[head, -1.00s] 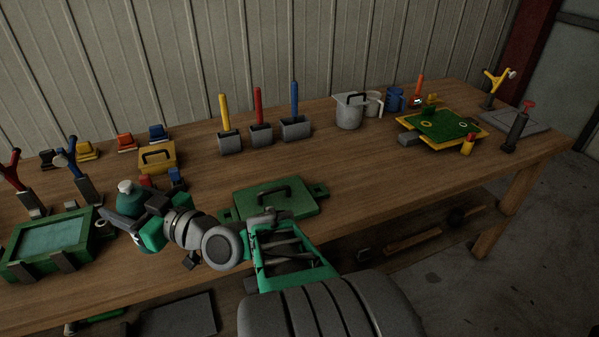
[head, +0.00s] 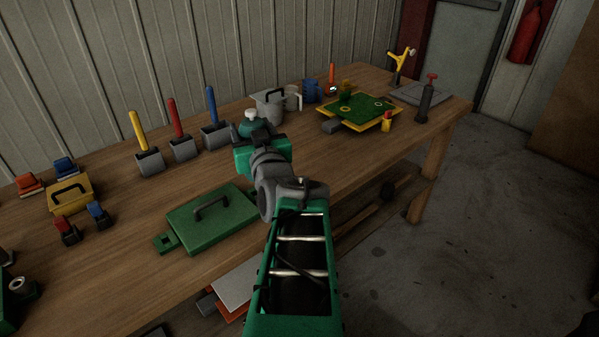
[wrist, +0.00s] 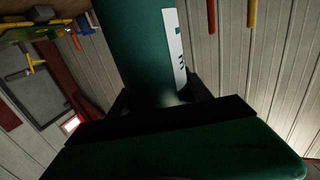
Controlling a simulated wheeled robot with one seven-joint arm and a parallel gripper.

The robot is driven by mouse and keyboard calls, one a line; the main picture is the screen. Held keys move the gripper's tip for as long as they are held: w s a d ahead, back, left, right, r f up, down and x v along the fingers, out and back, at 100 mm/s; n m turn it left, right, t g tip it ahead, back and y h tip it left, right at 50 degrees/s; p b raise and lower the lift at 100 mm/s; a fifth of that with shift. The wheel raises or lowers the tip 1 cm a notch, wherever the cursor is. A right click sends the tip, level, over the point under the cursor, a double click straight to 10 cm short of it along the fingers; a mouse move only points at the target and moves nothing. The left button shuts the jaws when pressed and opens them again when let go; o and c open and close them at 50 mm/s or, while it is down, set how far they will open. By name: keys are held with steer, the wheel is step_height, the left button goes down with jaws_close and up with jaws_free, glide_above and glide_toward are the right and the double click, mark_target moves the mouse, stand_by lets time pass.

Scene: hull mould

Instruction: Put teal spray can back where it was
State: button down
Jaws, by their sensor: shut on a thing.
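The teal spray can (head: 252,127) has a white cap and is held in my gripper (head: 262,138). In the head view it shows above my wrist, in front of the grey lidded pot, and my gripper hides its lower part. In the wrist view the can (wrist: 140,45) fills the upper middle, with a white label strip on its side, between the dark fingers of my gripper (wrist: 160,100). My gripper is shut on it. I cannot tell how high the can is above the bench.
The wooden bench (head: 335,150) has clear room right of my wrist. Grey holders with yellow, red and blue handles (head: 178,130) stand left. A green lidded case (head: 210,217) lies near the front edge.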

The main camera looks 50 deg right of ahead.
steer(key=s+d+r+m+g+h, duration=0.2)
steer(key=s+d+m+g+h, duration=0.25)
steer(key=s+d, duration=0.4)
steer(key=w+d+f+b, duration=0.1)
steer(key=w+d+f, duration=0.8)
steer(key=d+f, duration=0.2)
steer(key=shift+f, duration=1.15)
steer(key=shift+n, duration=0.25)
steer(key=shift+f+b, duration=0.2)
steer(key=shift+b, duration=0.1)
steer(key=shift+c, duration=2.3)
jaws_free()
steer(key=shift+a, duration=0.1)
